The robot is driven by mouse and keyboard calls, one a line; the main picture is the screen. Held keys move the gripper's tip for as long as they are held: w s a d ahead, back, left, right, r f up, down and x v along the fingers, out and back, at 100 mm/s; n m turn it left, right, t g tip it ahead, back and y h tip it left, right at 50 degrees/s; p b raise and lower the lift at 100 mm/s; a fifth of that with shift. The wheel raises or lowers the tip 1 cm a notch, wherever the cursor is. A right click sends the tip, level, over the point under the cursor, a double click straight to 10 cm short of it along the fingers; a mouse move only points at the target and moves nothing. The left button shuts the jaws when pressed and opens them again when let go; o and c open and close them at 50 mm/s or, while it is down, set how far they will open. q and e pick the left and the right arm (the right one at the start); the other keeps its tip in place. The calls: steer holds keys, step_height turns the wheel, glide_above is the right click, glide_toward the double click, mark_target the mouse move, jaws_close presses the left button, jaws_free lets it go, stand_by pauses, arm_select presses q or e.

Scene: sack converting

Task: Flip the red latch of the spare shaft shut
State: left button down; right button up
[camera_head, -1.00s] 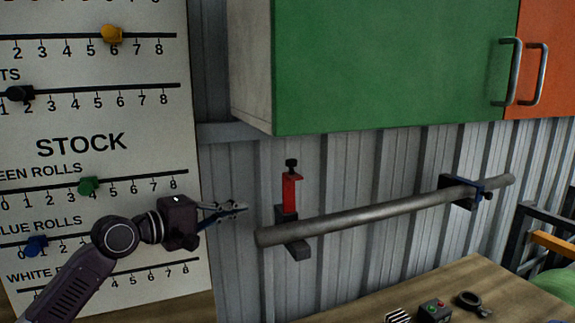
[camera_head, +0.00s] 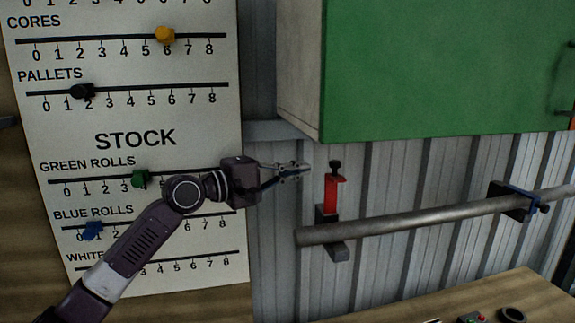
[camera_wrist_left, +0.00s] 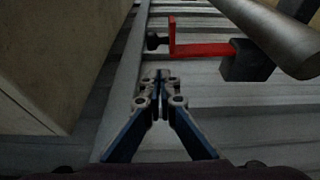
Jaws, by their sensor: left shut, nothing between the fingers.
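The red latch (camera_head: 335,194) stands upright above the left bracket (camera_head: 338,249) of the spare shaft, with a black knob at its top. The grey spare shaft (camera_head: 420,217) rests across the left bracket and a right bracket (camera_head: 512,200) with blue on it. My left gripper (camera_head: 304,168) is shut and empty, a little left of the latch's knob and apart from it. In the left wrist view the closed fingertips (camera_wrist_left: 159,76) point toward the wall, with the red latch (camera_wrist_left: 205,50) beyond them and the shaft (camera_wrist_left: 275,32) at upper right. My right gripper is not in view.
A green cabinet (camera_head: 440,70) hangs above the shaft. A white stock board (camera_head: 130,100) with coloured sliders is at left, behind my left arm. A wooden table (camera_head: 440,300) with small items lies below. Corrugated wall is bare around the latch.

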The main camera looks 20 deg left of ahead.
mark_target(334, 169)
arm_select(q)
steer(key=shift+p+x, duration=0.65)
steer(key=shift+x, duration=1.7)
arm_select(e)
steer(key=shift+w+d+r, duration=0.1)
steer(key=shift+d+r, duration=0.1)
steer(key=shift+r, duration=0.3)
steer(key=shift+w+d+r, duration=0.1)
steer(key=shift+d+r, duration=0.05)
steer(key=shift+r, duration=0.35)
arm_select(q)
steer(key=shift+d, duration=0.1)
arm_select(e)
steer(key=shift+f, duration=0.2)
